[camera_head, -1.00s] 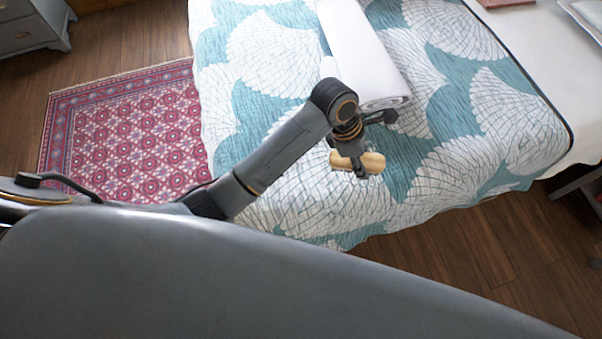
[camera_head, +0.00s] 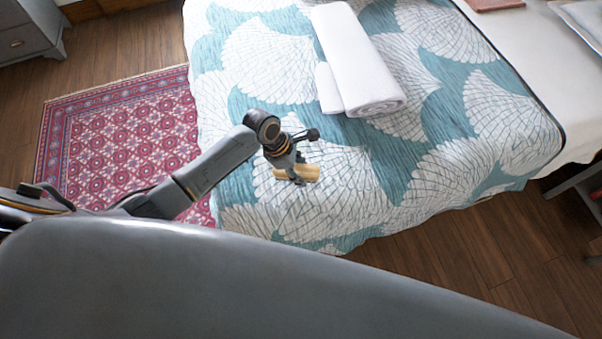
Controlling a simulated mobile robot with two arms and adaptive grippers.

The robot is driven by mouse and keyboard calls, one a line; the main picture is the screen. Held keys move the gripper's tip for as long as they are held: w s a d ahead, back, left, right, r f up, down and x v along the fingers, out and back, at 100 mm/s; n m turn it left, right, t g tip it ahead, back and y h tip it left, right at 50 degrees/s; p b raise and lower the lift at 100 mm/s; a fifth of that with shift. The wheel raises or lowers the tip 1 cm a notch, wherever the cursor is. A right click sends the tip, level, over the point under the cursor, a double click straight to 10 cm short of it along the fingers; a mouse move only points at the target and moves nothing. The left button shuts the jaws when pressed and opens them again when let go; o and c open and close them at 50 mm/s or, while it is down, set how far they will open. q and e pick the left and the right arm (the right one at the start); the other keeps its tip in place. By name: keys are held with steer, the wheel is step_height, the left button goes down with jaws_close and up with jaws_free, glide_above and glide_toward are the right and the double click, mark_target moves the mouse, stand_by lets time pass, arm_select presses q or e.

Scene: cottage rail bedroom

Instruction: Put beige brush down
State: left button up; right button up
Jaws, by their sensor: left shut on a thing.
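The beige brush (camera_head: 310,172) is a small tan block near the front edge of the bed. My left gripper (camera_head: 297,178) is shut on it, with a finger across its middle and a brush end showing on each side. The brush is over the patterned teal and white bedspread (camera_head: 428,165). I cannot tell whether it touches the cloth or is held just above it. My right gripper is not in view.
White rolled towels (camera_head: 362,62) lie on the bed behind the gripper. The bedspread to the right of the brush is clear. A red patterned rug (camera_head: 120,130) lies on the wooden floor at left, and a grey dresser (camera_head: 28,32) stands at the far left.

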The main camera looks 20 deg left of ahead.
arm_select(q)
step_height(320, 180, down, 2)
steer(key=shift+d, duration=0.1)
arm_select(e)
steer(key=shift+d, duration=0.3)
arm_select(q)
steer(key=shift+f, duration=0.1)
steer(key=o, duration=1.1)
steer(key=shift+f, duration=0.1)
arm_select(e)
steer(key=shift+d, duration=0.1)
arm_select(q)
steer(key=p+v, duration=0.1)
steer(key=v, duration=1.1)
steer(key=shift+r, duration=0.2)
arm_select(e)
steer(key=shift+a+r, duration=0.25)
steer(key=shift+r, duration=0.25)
